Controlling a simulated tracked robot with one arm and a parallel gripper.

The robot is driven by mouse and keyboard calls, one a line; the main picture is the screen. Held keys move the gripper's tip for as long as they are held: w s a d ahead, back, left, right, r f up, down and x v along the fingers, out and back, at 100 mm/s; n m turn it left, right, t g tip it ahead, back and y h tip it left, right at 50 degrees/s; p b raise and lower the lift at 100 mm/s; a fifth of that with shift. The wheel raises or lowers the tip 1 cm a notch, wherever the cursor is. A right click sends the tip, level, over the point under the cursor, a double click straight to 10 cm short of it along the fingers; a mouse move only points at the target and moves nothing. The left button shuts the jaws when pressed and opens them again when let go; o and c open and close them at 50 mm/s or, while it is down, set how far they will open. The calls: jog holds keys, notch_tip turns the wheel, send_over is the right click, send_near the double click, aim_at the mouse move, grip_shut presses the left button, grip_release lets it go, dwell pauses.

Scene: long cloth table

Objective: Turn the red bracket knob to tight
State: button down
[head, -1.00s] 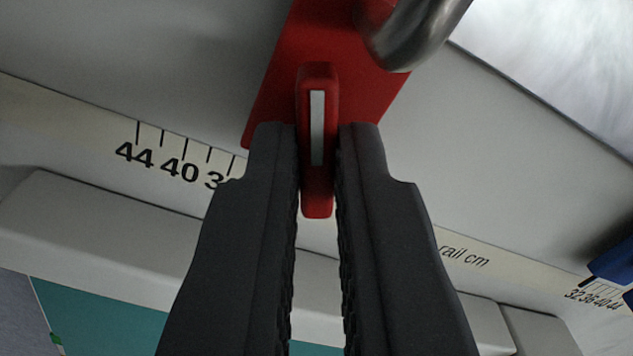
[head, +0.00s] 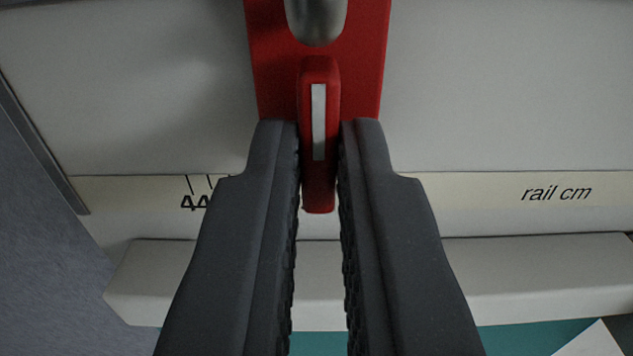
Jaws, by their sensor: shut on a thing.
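The red bracket (head: 268,75) stands upright in the head view, at top centre, against a pale panel. A rounded grey metal part (head: 317,22) shows at its top. The red knob (head: 319,185), a narrow bar with a white stripe, is in front of the bracket's lower part. The bar lies in line with the bracket's length. My gripper (head: 319,150) has its two dark fingers on either side of the knob and is shut on it. The fingers hide part of the bracket's lower edge and of the scale behind.
A cream scale strip (head: 480,195) marked "rail cm" runs level behind the fingers. Below it is a pale ledge (head: 540,262), with a teal surface (head: 525,338) and a white corner (head: 595,343) beneath. The panel ends at the left, beside a grey area (head: 35,220).

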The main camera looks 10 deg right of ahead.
jog(key=c, duration=1.8)
grip_release()
jog(key=shift+s, duration=0.1)
jog(key=shift+s+a+f+b, duration=0.1)
jog(key=shift+s+b, duration=0.25)
jog(key=shift+b, duration=0.1)
jog(key=b+v, duration=0.4)
jog(key=v, duration=0.8)
jog(key=shift+s+b, duration=0.3)
jog(key=shift+s, duration=0.05)
jog(key=shift+a, duration=0.15)
